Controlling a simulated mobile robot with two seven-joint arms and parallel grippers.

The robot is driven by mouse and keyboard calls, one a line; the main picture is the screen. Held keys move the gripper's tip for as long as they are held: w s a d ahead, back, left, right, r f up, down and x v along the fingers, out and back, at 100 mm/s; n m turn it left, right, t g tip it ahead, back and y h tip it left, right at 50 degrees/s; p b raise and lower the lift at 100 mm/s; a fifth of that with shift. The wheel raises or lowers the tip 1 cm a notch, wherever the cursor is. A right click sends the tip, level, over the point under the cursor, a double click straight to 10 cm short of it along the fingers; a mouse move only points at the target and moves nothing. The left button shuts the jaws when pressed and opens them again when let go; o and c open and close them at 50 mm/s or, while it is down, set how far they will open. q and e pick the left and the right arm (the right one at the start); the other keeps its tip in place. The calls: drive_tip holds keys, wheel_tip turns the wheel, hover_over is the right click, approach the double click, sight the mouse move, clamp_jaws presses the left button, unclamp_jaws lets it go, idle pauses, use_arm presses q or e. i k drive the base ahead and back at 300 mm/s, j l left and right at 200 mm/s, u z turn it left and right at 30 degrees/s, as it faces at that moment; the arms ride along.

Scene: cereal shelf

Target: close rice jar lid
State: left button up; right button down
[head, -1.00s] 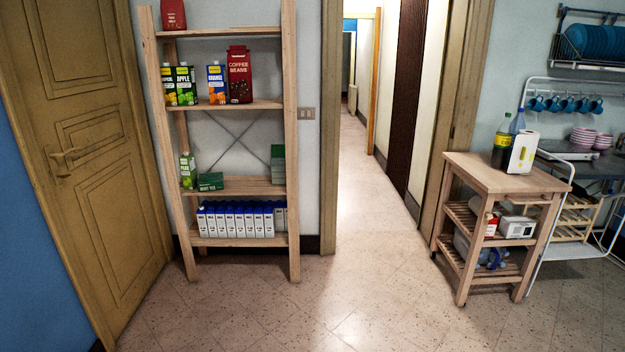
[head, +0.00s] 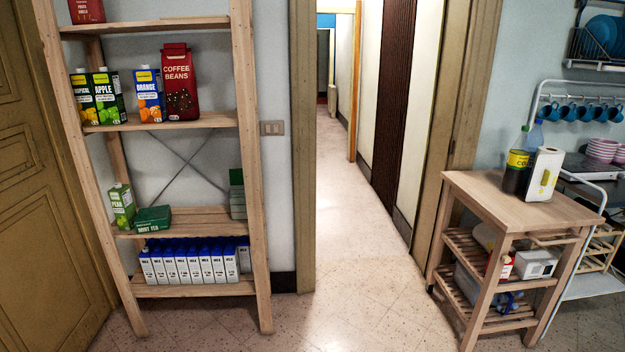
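No rice jar and no lid can be made out in the head view. Neither of my grippers is in the picture. A wooden shelf (head: 190,122) stands at the left with cartons and packs on its boards. A red coffee beans bag (head: 179,84) and several juice cartons (head: 149,95) stand on its upper middle board. A green tea box (head: 153,219) lies on the board below, beside a pear juice carton (head: 122,206). Several milk cartons (head: 193,263) stand in a row on the lowest board.
A wooden trolley (head: 525,205) at the right holds bottles and a paper towel roll (head: 543,174) on top. An open doorway with a clear hallway floor (head: 345,190) lies in the middle. A wooden door (head: 38,200) is at the far left.

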sight(236, 174)
drive_tip(key=i+l+u, duration=0.2)
drive_tip(key=i, duration=0.45)
drive_tip(key=i+l+u, duration=0.2)
drive_tip(key=i, duration=0.5)
drive_tip(key=i+l+u, duration=0.15)
drive_tip(key=i+u, duration=0.3)
drive_tip(key=i+l+u, duration=0.2)
drive_tip(key=u, duration=0.25)
drive_tip(key=i+l+u, duration=0.5)
drive_tip(key=l+u, duration=0.35)
drive_tip(key=i+l+u, duration=0.2)
drive_tip(key=l, duration=0.15)
drive_tip(key=l+u, duration=0.15)
drive_tip(key=l, duration=0.25)
